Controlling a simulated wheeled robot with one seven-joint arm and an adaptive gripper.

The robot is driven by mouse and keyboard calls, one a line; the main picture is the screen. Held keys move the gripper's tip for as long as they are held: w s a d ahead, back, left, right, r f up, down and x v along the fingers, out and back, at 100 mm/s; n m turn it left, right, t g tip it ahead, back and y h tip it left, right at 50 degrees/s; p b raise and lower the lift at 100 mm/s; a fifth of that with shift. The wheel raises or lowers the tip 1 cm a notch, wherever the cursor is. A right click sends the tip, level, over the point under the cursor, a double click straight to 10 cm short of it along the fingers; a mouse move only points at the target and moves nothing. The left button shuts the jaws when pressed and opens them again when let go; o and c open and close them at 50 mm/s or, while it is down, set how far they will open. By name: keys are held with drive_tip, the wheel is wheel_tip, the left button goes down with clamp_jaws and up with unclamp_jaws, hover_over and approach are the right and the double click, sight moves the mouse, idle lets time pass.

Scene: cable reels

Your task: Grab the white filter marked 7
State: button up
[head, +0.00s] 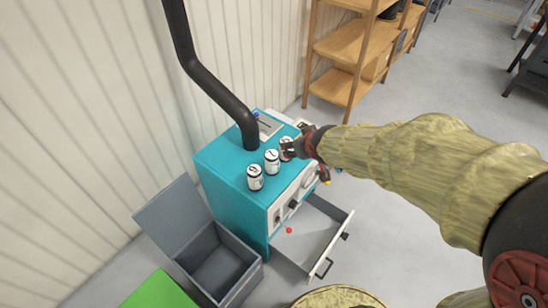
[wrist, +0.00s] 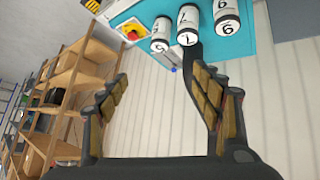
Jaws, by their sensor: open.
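The white filter marked 7 (wrist: 187,22) is a white can with dark ends, the middle one of three in the wrist view. In the head view the middle can (head: 271,161) stands upright on the teal cabinet top (head: 222,158). My gripper (head: 306,147) is at the cabinet's right edge, by the farthest can (head: 286,149), which it partly hides. In the wrist view my gripper (wrist: 160,82) is open, with nothing between its fingers, and the cans lie beyond the fingertips near the top edge.
Another white can (head: 255,178) stands nearest in the row. A black pipe (head: 207,78) rises from the cabinet top behind the cans. An open drawer (head: 310,235) juts from the cabinet's front. A grey open bin (head: 218,266) and wooden shelves (head: 352,45) stand nearby.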

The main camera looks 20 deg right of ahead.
drive_tip(key=w+f+t+p, duration=0.1)
drive_tip(key=w+f, duration=0.5)
drive_tip(key=n+t+y+p, duration=0.2)
drive_tip(key=t+y+p, duration=0.1)
drive_tip(key=y+p, duration=0.1)
approach(276, 164)
drive_tip(key=x, duration=0.5)
drive_tip(key=shift+w+d, duration=0.1)
drive_tip(key=shift+w+a+f+y+b, duration=0.2)
drive_tip(key=shift+w+f+b, duration=0.1)
drive_tip(key=shift+w, duration=0.2)
drive_tip(key=shift+w+a+f+y+b, duration=0.15)
drive_tip(key=shift+w+f+b, duration=0.1)
drive_tip(key=shift+w, duration=0.25)
drive_tip(key=shift+r+b+x, duration=0.2)
drive_tip(key=shift+b+x, duration=0.35)
drive_tip(key=shift+x, duration=0.8)
drive_tip(key=shift+r+b+x, duration=0.2)
drive_tip(key=shift+b+x, duration=0.3)
drive_tip(key=shift+x, duration=0.8)
drive_tip(key=shift+w, duration=0.2)
drive_tip(key=shift+c, duration=0.9)
drive_tip(key=c, duration=1.1)
drive_tip(key=shift+c, duration=0.3)
